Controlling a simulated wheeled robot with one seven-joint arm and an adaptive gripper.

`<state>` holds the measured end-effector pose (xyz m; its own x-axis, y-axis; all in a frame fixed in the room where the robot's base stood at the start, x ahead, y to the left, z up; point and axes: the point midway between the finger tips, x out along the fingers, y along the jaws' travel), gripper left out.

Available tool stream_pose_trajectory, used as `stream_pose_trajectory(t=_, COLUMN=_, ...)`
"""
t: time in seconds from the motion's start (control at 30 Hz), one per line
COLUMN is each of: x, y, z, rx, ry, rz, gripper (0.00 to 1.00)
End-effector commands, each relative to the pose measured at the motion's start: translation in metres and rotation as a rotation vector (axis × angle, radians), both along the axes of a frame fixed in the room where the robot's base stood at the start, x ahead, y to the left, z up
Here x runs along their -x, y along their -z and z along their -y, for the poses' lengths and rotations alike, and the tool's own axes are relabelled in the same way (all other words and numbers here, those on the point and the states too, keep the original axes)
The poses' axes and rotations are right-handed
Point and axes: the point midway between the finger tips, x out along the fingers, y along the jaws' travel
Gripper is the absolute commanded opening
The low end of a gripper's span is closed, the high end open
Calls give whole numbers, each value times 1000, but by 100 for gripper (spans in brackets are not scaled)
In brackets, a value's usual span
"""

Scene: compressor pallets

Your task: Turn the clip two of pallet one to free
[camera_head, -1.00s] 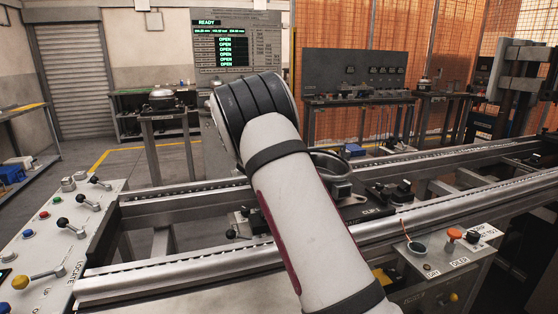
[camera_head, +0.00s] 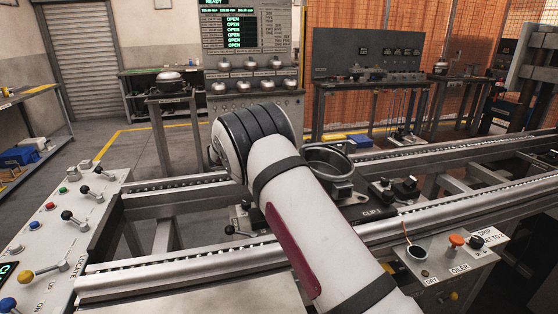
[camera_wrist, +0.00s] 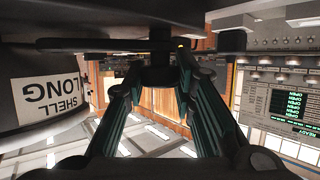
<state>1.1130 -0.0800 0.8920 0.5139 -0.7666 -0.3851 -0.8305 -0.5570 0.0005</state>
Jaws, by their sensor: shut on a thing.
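My gripper (camera_wrist: 158,72) has its two fingers closed on a dark round knob (camera_wrist: 158,78) in the wrist view. No label shows on this knob, so I cannot tell from it which clip it is. In the head view my arm hides the gripper and the spot it holds. The pallet (camera_head: 352,208) lies on the rails, partly behind my arm, with a "CLIP 1" label at its front. A dark ring-shaped shell (camera_head: 330,160) stands on it. The shell's "SHELL LONG" label (camera_wrist: 48,97) appears upside down, close to the left of my gripper.
Steel rails (camera_head: 455,205) run across the front. A lever panel (camera_head: 62,235) stands at left and an oiler box (camera_head: 445,262) at front right. Black knobs (camera_head: 404,188) stand right of the shell. A status board (camera_head: 248,40) stands behind, showing several "OPEN" lines.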

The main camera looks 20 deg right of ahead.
Motion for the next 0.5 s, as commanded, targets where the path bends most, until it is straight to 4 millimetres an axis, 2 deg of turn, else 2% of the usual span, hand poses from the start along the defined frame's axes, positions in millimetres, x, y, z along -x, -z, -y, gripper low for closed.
stream_pose_trajectory(t=0.07, x=-3, y=5, z=-1, rx=-2, ry=57, rz=4, gripper=0)
stream_pose_trajectory(t=0.5, x=-1, y=2, z=2, rx=1, ry=281, rz=3, gripper=0)
